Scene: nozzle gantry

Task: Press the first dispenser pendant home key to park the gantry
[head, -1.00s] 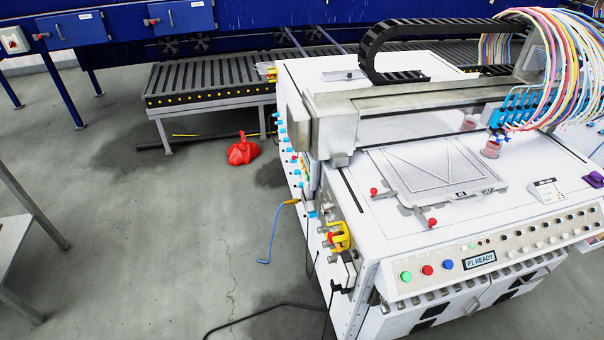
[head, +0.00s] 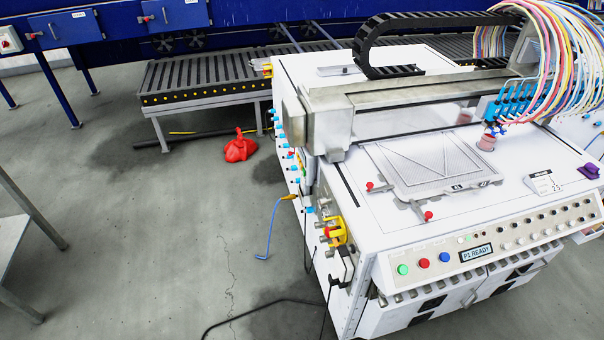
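The white dispenser machine (head: 350,205) stands at the right. Its front control panel (head: 540,224) has a green button (head: 402,269), a red button (head: 424,263), a blue button (head: 445,257), a display (head: 476,253) reading "P1 READY" and a row of small knobs. The gantry beam (head: 400,115) lies across the machine top, with a blue nozzle head (head: 508,105) at its right end under bundled coloured tubes. A mesh plate (head: 430,165) lies flat on the top. I cannot make out which key is the pendant home key. Neither gripper is in view.
A roller conveyor (head: 205,80) runs behind the machine. A red bag-like object (head: 239,148) and a blue hose (head: 270,235) lie on the floor left of it. A black cable (head: 250,312) crosses the floor in front. A grey table (head: 12,240) stands at the left edge. The floor between is open.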

